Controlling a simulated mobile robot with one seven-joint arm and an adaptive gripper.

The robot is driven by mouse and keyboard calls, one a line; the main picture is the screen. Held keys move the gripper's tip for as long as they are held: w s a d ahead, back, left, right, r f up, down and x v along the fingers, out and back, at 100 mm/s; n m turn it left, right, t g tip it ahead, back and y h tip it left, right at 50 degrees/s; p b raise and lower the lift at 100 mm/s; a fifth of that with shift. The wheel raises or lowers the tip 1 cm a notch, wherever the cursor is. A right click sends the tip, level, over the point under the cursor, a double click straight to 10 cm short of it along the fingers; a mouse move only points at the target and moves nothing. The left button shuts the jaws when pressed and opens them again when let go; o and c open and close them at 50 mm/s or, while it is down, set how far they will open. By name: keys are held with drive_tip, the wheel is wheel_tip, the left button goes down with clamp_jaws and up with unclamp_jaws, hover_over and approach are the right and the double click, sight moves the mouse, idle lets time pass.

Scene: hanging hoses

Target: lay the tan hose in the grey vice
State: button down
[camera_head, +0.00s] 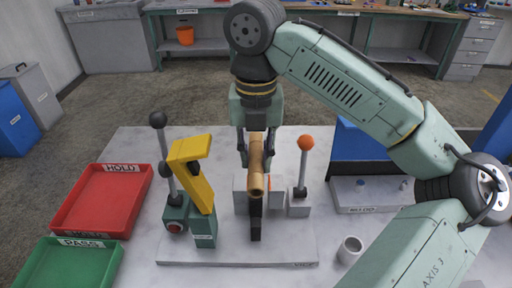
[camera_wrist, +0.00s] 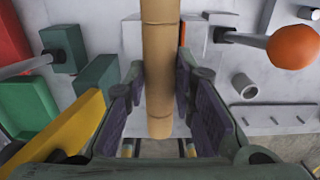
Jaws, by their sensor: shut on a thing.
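The tan hose (camera_head: 257,182) is a short, bamboo-coloured tube. My gripper (camera_head: 256,152) is shut on it, and its fingers lie on both sides of the hose in the wrist view (camera_wrist: 159,60). The grey vice (camera_head: 241,203) stands on a pale base plate, with a light block on each side of a dark middle part. The hose lies lengthwise over the gap between the blocks, its near end pointing toward the head camera. I cannot tell whether it touches the vice. My fingers hide part of the hose.
A lever with an orange knob (camera_head: 306,143) rises right of the vice. A yellow-armed green device (camera_head: 195,180) and a black-knobbed lever (camera_head: 158,120) stand left. Red (camera_head: 103,196) and green (camera_head: 70,264) trays lie further left. A small white cup (camera_head: 350,250) stands front right.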

sight(256, 156)
drive_tip(key=shift+f+b, duration=0.35)
drive_tip(key=shift+f, duration=0.9)
drive_tip(key=shift+p, duration=1.2)
idle(0.5)
drive_tip(key=shift+f+b, duration=1)
drive_tip(key=shift+f, duration=0.9)
drive_tip(key=c, duration=1.3)
unclamp_jaws()
wheel_tip(256, 156, up, 12)
drive_tip(key=shift+r, duration=0.1)
